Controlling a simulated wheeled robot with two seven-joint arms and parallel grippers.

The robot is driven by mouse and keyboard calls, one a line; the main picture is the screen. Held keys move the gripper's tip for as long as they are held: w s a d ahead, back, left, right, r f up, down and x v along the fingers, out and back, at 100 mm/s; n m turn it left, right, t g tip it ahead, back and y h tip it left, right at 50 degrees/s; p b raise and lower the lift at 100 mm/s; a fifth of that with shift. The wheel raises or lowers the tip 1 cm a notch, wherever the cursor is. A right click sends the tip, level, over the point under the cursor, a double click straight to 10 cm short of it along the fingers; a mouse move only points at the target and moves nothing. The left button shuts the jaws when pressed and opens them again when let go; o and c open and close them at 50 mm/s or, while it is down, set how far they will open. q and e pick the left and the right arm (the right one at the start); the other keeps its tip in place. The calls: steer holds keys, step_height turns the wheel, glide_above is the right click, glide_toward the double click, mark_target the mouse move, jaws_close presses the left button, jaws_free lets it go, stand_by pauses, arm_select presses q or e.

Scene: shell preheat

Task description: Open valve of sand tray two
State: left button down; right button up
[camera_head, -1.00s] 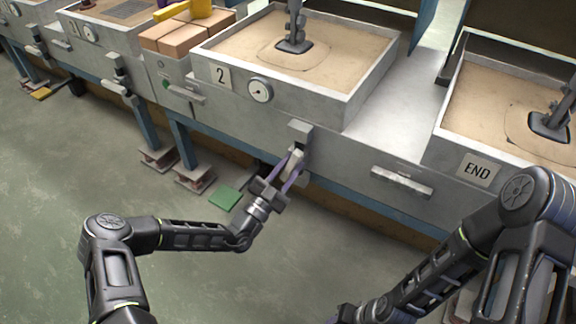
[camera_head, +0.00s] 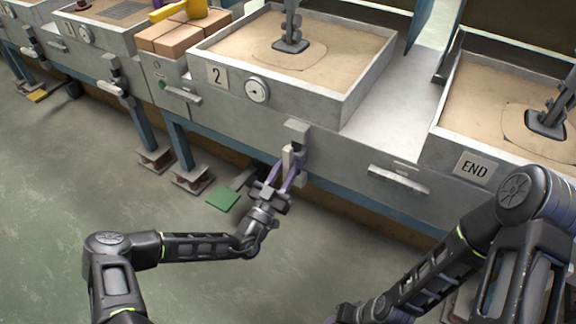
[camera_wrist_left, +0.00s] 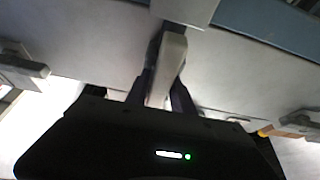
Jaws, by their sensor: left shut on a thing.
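Sand tray two (camera_head: 318,96) is a grey metal box of sand, marked with a "2" plate (camera_head: 217,76) and a round gauge (camera_head: 257,90). Below its front wall is a grey valve block (camera_head: 298,131) with a pale lever handle (camera_head: 288,158). My left gripper (camera_head: 287,168) has its purple-sided fingers on either side of this handle and is shut on it. In the left wrist view the pale handle (camera_wrist_left: 167,70) lies between the dark fingers, pointing towards the gripper body. My right arm comes in at the right, and its gripper is out of view.
A green pedal (camera_head: 223,200) is on the floor below tray two. Another valve lever (camera_head: 112,87) is under tray 1. The floor at left is clear.

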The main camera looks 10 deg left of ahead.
arm_select(q)
steer(key=c, duration=1.2)
jaws_free()
steer(key=shift+c, duration=0.2)
steer(key=p+v, duration=0.1)
steer(key=v, duration=0.7)
